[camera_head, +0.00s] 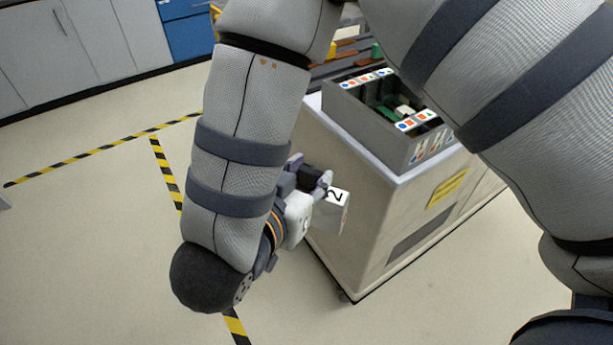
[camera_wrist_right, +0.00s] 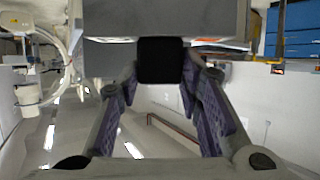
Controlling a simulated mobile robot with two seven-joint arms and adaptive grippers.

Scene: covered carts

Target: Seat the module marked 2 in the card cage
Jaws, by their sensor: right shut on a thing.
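The module marked 2 (camera_head: 336,212) is a pale block with a black "2" on its top face. In the head view it hangs beside the cart's left side, apart from the cage. My right gripper (camera_head: 316,181) is shut on the module's black grip, which shows between the fingers in the right wrist view (camera_wrist_right: 160,60). The module's grey body (camera_wrist_right: 165,22) fills the top of that view. The card cage (camera_head: 392,153) is a grey open-topped box on the cart, with coloured marks on its rim strips and green parts inside. My right arm hides part of its right side. My left gripper is out of view.
The covered cart (camera_head: 365,225) has a pale side, a yellow label (camera_head: 447,188) and a dark panel. Grey cabinets (camera_head: 70,45) line the back left. The floor left of the cart is clear, with yellow-black tape (camera_head: 165,172).

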